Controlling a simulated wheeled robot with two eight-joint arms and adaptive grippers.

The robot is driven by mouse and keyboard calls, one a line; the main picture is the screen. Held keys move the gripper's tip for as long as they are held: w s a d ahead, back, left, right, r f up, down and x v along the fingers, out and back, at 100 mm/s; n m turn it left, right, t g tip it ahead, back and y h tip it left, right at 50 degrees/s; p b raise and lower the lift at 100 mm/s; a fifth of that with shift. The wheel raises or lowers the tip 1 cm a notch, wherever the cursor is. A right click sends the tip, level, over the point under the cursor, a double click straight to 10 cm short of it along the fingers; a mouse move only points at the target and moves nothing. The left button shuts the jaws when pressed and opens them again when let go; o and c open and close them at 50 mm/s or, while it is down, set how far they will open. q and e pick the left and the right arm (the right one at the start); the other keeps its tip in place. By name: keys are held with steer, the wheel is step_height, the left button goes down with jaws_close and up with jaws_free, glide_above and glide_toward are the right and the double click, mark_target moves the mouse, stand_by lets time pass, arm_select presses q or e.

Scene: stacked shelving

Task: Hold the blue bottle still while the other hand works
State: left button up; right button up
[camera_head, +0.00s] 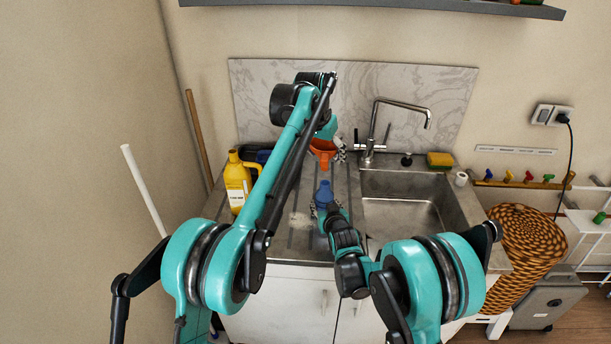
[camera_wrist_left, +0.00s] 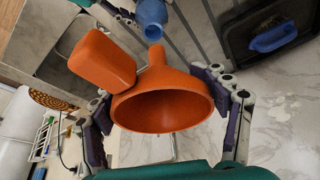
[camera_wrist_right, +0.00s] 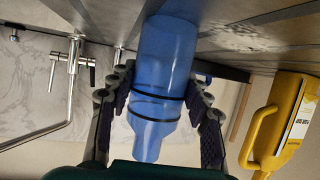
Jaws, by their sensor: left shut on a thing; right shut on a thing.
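The blue bottle (camera_head: 324,193) stands on the ribbed drainboard left of the sink. My right gripper (camera_wrist_right: 160,78) is shut on it, one finger on each side; dark bands ring the bottle in the right wrist view (camera_wrist_right: 165,45). My left gripper (camera_wrist_left: 154,85) is shut on an orange funnel (camera_wrist_left: 165,104) with a blocky handle. The funnel (camera_head: 323,146) is in the air behind the bottle in the head view. In the left wrist view its spout points toward the bottle (camera_wrist_left: 152,14). I cannot tell the gap between them.
A yellow jug (camera_head: 236,183) stands at the left of the counter. The steel sink (camera_head: 400,213) and tap (camera_head: 372,135) are to the right, with a yellow sponge (camera_head: 440,160) behind. A dark tray (camera_wrist_left: 248,60) holds a blue object. A woven basket (camera_head: 525,245) stands right.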

arm_select(q)
steer(key=shift+w+d+r, duration=0.1)
steer(key=shift+d+r, duration=0.15)
glide_above(327, 181)
steer(key=s, duration=0.1)
steer(key=shift+a+f, duration=0.15)
steer(key=shift+f, duration=1.1)
steer(key=shift+a+f, duration=0.1)
steer(key=shift+f, duration=1.15)
steer(key=shift+f, duration=2)
stand_by(0.6)
stand_by(0.7)
steer(key=o, duration=0.8)
steer(key=shift+o, duration=0.2)
steer(key=shift+r, duration=0.1)
